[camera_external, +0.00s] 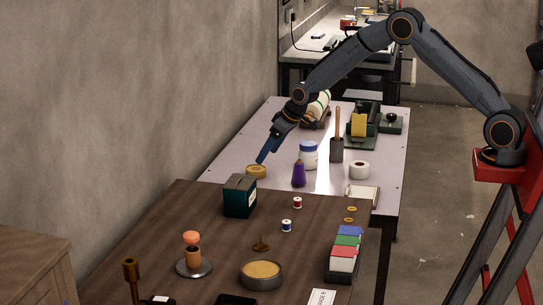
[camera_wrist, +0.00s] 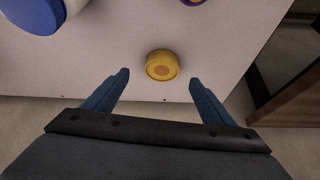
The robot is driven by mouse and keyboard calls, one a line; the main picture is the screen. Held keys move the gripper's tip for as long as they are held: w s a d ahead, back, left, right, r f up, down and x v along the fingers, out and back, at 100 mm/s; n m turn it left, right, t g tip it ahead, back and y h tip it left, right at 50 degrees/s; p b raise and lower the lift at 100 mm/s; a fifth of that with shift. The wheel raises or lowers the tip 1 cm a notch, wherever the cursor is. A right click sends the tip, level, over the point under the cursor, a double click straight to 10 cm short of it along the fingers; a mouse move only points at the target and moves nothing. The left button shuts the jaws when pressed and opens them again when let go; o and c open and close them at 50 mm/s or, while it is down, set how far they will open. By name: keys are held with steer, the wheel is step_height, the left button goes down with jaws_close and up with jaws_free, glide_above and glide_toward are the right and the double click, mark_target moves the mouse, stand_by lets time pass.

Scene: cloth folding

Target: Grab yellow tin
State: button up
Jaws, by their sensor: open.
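The yellow tin (camera_external: 256,171) is a small round, low tin on the white table, near its left edge, behind the dark green box. In the wrist view the yellow tin (camera_wrist: 162,65) lies on the white surface near the table edge, just beyond the fingertips and between their lines. My gripper (camera_external: 265,155) reaches down with its blue fingers right above or beside the tin in the external view. In the wrist view my gripper (camera_wrist: 160,76) is open with wide-spread blue fingers and nothing between them. I cannot tell the exact height gap.
A blue-lidded white jar (camera_external: 308,155) and a purple cone (camera_external: 299,174) stand right of the tin. The dark green box (camera_external: 240,196) stands on the wooden table in front. A white roll (camera_external: 359,169) and a dark cup (camera_external: 337,150) are further right.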

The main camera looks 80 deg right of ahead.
mark_target(257, 169)
steer(key=shift+a+p+x, duration=0.1)
steer(key=shift+p+x, duration=0.3)
steer(key=shift+x, duration=1.5)
steer(key=shift+a+p+x, duration=0.15)
steer(key=shift+p+x, duration=0.2)
steer(key=shift+x, duration=1.6)
steer(key=shift+w+r, duration=0.1)
steer(key=shift+w, duration=0.1)
steer(key=c, duration=1.4)
